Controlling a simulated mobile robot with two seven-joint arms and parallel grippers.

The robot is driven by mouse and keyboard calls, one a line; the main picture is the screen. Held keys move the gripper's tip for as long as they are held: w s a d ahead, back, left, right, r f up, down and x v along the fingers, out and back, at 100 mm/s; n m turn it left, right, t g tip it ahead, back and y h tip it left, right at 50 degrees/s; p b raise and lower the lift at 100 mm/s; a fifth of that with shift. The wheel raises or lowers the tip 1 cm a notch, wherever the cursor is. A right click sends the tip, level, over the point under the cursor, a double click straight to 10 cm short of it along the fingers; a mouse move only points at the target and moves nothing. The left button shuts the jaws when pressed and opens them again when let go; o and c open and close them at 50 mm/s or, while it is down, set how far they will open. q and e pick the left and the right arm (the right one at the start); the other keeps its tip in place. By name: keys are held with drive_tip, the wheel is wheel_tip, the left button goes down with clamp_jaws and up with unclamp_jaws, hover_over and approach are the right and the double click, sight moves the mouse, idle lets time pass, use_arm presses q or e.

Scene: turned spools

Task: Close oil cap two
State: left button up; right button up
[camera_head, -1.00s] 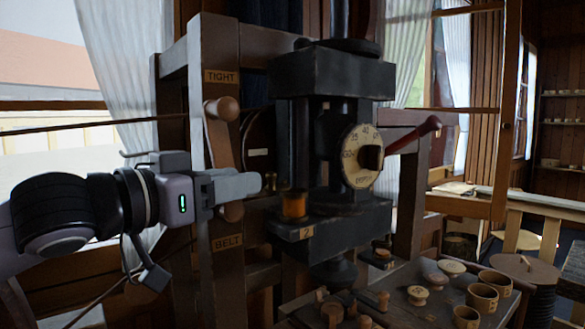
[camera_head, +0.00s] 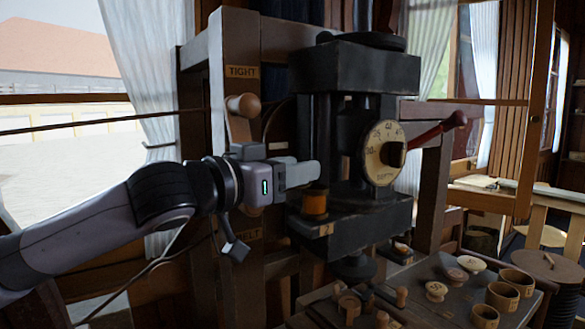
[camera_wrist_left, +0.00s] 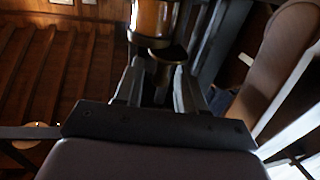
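An amber oil cup (camera_head: 315,204) with a dark top stands on the black machine's lower block, above a tag (camera_head: 325,229) reading 2. My left gripper (camera_head: 314,173) comes in level from the left, with its fingertips just above the cup's top in the head view. In the left wrist view the amber glass (camera_wrist_left: 152,18) and its dark brass fitting (camera_wrist_left: 162,50) lie just beyond the fingers (camera_wrist_left: 160,88). The fingers stand apart, and I see no clear grip on the fitting. Whether they touch it I cannot tell. My right gripper is not in view.
A round dial (camera_head: 383,153) and a red-handled lever (camera_head: 438,128) are right of the cup. A wooden-knobbed lever (camera_head: 243,108) on the TIGHT post is behind my arm. A bench (camera_head: 455,314) with several wooden cups and knobs stands lower right.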

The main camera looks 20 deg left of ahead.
use_arm(q)
clamp_jaws()
drive_tip(key=shift+d, duration=0.1)
